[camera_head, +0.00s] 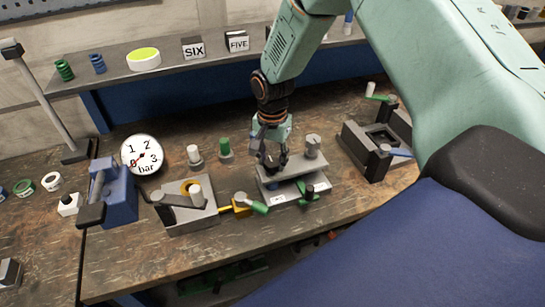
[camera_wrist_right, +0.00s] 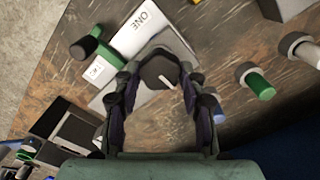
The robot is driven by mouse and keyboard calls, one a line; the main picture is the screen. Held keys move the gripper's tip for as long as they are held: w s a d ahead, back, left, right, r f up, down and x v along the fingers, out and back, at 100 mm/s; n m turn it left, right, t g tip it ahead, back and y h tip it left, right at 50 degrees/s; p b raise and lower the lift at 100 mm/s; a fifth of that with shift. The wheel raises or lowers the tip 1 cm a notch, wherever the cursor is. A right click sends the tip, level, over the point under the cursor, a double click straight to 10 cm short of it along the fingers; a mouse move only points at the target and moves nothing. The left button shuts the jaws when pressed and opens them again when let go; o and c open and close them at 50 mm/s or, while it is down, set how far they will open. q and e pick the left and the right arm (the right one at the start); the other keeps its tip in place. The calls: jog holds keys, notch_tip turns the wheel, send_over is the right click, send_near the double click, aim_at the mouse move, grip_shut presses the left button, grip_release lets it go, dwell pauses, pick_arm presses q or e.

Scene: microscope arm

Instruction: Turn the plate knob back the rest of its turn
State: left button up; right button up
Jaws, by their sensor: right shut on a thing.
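The plate knob (camera_wrist_right: 160,72) is dark and faceted, with a short white mark on its top, in the right wrist view. It stands between the two fingers of my right gripper (camera_wrist_right: 160,84), which is shut on it. In the head view my right gripper (camera_head: 272,163) points down at the left part of a grey fixture (camera_head: 305,170), and its fingers largely hide the knob. The fixture carries a short grey cylinder and green-handled parts at its front. A light plate marked ONE (camera_wrist_right: 143,30) lies beside the knob in the right wrist view. My left gripper is not in view.
A round gauge (camera_head: 142,155) and a blue vise-like device (camera_head: 115,195) stand to the left. A grey block with a yellow ring (camera_head: 187,212) is left of the fixture. A dark frame (camera_head: 370,152) stands at right. A shelf (camera_head: 180,62) runs along the back.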

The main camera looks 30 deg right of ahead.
jog(key=shift+n, duration=0.3)
